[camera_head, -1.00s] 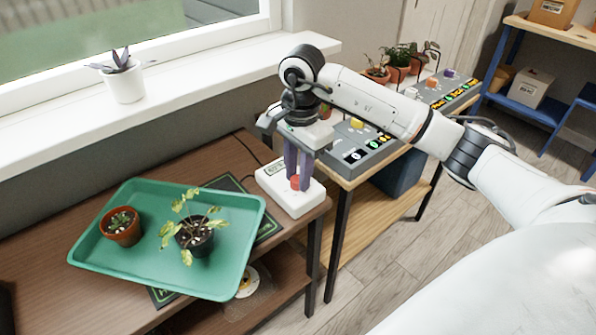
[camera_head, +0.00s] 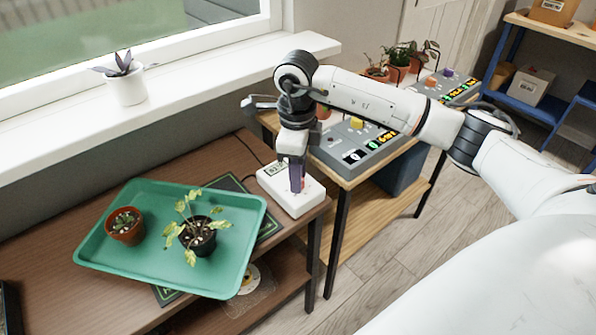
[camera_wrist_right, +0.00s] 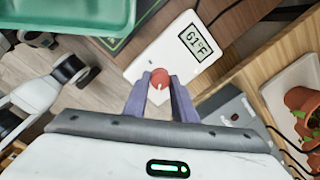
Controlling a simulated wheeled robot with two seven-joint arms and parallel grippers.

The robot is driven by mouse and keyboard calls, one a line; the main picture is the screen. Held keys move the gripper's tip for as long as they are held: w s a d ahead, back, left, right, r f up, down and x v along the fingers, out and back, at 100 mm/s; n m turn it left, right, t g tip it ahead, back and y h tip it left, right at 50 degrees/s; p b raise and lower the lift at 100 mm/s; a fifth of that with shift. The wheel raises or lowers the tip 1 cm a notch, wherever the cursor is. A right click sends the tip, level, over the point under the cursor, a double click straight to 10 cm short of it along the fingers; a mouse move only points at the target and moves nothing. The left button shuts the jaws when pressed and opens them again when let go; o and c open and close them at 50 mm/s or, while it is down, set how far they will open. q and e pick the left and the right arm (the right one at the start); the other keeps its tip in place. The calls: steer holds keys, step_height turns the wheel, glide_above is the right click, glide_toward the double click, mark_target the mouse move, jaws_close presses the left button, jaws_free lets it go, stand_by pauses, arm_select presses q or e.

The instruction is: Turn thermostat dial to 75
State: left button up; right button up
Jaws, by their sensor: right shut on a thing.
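The thermostat (camera_head: 306,205) is a white box lying on the right end of the brown table. Its red dial (camera_wrist_right: 159,79) shows between my right fingers in the right wrist view, with a pale pointer mark. Its display (camera_wrist_right: 195,41) reads 61°F. My right gripper (camera_head: 297,180) points down over the box and is shut on the dial; its fingers hide most of the dial in the head view. The gripper (camera_wrist_right: 160,92) also shows in the right wrist view. My left gripper is not in view.
A green tray (camera_head: 235,275) with two potted plants sits left of the thermostat on the brown table (camera_head: 60,235). A grey control panel (camera_head: 375,150) stands on a wooden bench to the right. A potted plant stands on the windowsill (camera_head: 190,85).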

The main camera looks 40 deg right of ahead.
steer(key=m, duration=0.3)
steer(key=shift+m+p, duration=0.3)
steer(key=shift+p, duration=0.05)
steer(key=m, duration=0.2)
steer(key=shift+m, duration=0.3)
steer(key=shift+m+p, duration=0.35)
steer(key=shift+m, duration=0.15)
steer(key=o, duration=1)
steer(key=shift+o, duration=0.2)
step_height(320, 180, up, 10)
steer(key=shift+a+r, duration=0.15)
steer(key=shift+a, duration=0.15)
steer(key=shift+s, duration=0.1)
